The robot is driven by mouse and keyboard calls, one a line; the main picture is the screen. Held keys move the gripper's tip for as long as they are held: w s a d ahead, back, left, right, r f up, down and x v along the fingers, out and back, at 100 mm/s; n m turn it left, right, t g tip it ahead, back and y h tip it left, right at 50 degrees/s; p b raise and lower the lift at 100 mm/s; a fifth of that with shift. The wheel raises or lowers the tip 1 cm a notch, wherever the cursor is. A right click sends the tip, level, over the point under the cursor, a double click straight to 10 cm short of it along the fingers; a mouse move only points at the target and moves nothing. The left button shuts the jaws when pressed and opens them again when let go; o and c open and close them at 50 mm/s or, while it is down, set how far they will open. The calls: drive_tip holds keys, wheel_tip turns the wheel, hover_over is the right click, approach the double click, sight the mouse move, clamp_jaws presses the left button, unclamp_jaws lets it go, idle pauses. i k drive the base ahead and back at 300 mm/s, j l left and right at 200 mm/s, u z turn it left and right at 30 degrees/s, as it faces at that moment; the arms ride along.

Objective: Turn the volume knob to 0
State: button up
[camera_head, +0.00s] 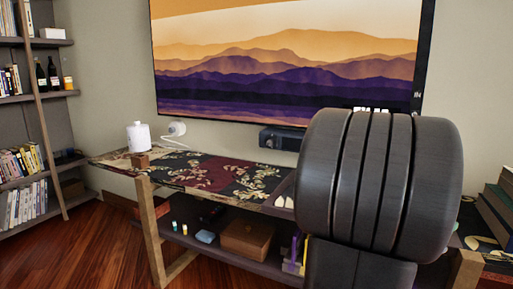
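I cannot make out a volume knob for certain. A black box-like device (280,139) is below the screen, behind the table; its right end is hidden behind my arm, and its front details are too small to read. A white cylinder (138,137) stands at the left end of the table. A white round fitting (177,128) with a cable is on the wall beside it. My gripper is not in view. A large dark ribbed part of my arm fills the right of the picture and hides what is behind it.
A long table (185,172) with a patterned top runs along the wall under a large screen (290,60). Its lower shelf holds a brown box (247,238) and small items. A bookshelf (48,160) stands at left. Books (497,212) are stacked at right. Wooden floor (100,250) is clear at left front.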

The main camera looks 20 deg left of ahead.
sight(271, 142)
drive_tip(key=i+j+u, duration=0.15)
drive_tip(key=u, duration=0.3)
drive_tip(key=i+u, duration=0.2)
drive_tip(key=u, duration=0.25)
drive_tip(key=i+u, duration=0.2)
drive_tip(key=u, duration=0.25)
drive_tip(key=i+l, duration=0.1)
drive_tip(key=i, duration=0.25)
drive_tip(key=i+l, duration=0.1)
drive_tip(key=i, duration=0.25)
